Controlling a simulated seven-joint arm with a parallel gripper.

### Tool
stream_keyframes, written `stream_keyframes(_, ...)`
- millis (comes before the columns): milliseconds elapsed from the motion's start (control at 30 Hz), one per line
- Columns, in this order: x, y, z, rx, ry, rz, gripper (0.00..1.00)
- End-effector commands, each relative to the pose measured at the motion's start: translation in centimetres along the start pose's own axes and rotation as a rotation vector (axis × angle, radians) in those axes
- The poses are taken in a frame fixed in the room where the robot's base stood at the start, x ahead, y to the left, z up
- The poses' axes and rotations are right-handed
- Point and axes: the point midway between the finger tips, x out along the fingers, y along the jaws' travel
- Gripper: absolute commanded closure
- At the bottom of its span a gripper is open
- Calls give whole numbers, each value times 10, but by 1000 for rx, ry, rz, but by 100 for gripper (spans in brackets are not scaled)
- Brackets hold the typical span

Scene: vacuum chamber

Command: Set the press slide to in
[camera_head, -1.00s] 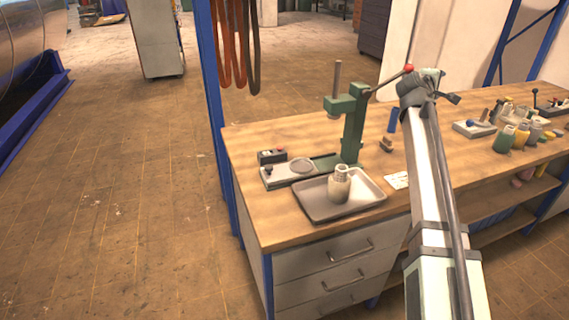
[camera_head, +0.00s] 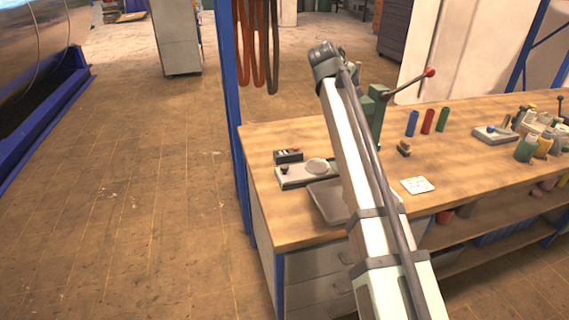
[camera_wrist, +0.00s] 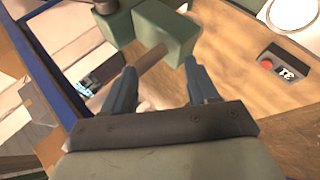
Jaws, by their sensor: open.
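The green press (camera_head: 377,108) stands on the bench, mostly hidden behind my arm in the head view. Its lever with a red ball (camera_head: 430,72) points up to the right. The slide plate (camera_head: 292,180), with a pale round disc and a small black knob, lies at the press's left; its right part is hidden. In the wrist view the green press head (camera_wrist: 165,30) is close beyond my gripper (camera_wrist: 160,72). The gripper is open, and a brown rod shows between its fingers. I cannot tell whether it touches. The pale disc (camera_wrist: 293,12) is at top right.
A small box with a red button (camera_head: 288,156) sits behind the slide plate; it also shows in the wrist view (camera_wrist: 283,68). A metal tray (camera_head: 325,203) is partly covered by my arm. Coloured cylinders (camera_head: 428,121) and a white card (camera_head: 417,185) stand or lie to the right.

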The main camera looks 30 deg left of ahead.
Motion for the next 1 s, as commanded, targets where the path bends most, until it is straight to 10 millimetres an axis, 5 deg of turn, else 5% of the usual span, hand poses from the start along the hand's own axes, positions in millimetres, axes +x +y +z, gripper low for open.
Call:
stream_keyframes(233, 2, -96, -43, 358, -122, -271, 41)
stream_keyframes(533, -25, -214, -82, 766, -462, -527, 41)
stream_keyframes(1000, -23, -208, -88, 1094, -697, -620, 41)
